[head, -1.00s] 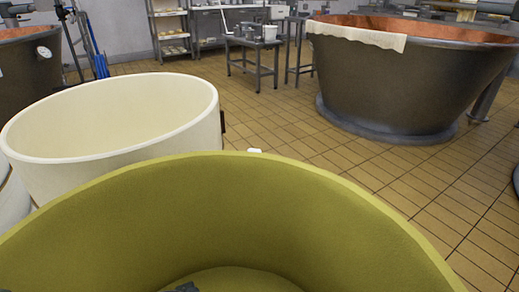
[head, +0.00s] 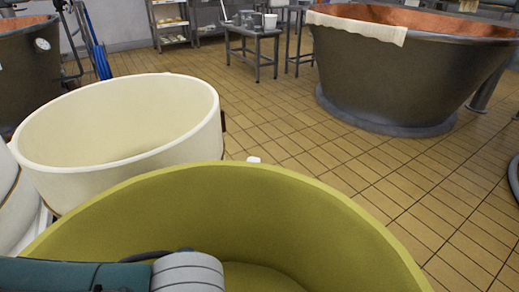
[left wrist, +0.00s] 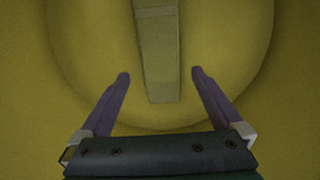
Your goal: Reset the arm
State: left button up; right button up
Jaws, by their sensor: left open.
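My left gripper (left wrist: 160,74) is open in the left wrist view, its two dark fingers spread apart. It points down into the yellow-green tub (head: 330,215), whose floor fills that view. A long, blocky bar of the same yellowish tint (left wrist: 160,55) lies ahead, its near end between the fingertips, with gaps on both sides; I cannot tell what it is or how far below it lies. In the head view my left arm reaches over the tub from the lower left, and the gripper itself is hidden. My right arm is not in view.
A cream tub (head: 205,140) stands just behind the yellow-green one. A large copper-lined vat (head: 375,80) with a cloth (head: 358,28) on its rim stands at the back right. A small metal table (head: 253,35) is at the back. The tiled floor (head: 290,130) between is clear.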

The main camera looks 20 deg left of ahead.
pick_arm(q)
jog(key=d+r+n+h+p, duration=0.1)
jog(key=d+r+n+p, duration=0.2)
jog(key=r, duration=0.4)
jog(key=s+d+r+n+t+h+p, duration=0.1)
jog(key=r+n+p, duration=0.2)
jog(key=r+p, duration=0.25)
jog(key=d+r+n+h+p, duration=0.1)
jog(key=d+r+n+p, duration=0.15)
jog(key=r, duration=0.45)
jog(key=s+a+r+n+t+y+p, duration=0.1)
jog(key=a+r+n+y+p, duration=0.1)
jog(key=a+r+n+p, duration=0.65)
jog(key=s+a+r+n+t+y+p, duration=0.1)
jog(key=s+a+r+n+t+p, duration=0.15)
jog(key=a+r+n, duration=0.6)
jog(key=d+r+m+p, duration=0.1)
jog(key=d+r+p, duration=0.1)
jog(key=r+p, duration=1.6)
jog(key=w+d+r+m+p, duration=0.1)
jog(key=d+r+m+p, duration=0.1)
jog(key=r+p, duration=1.7)
jog(key=shift+w+r+g, duration=0.15)
jog(key=shift+r+g, duration=0.3)
jog(key=shift+r, duration=0.2)
jog(key=shift+a, duration=0.1)
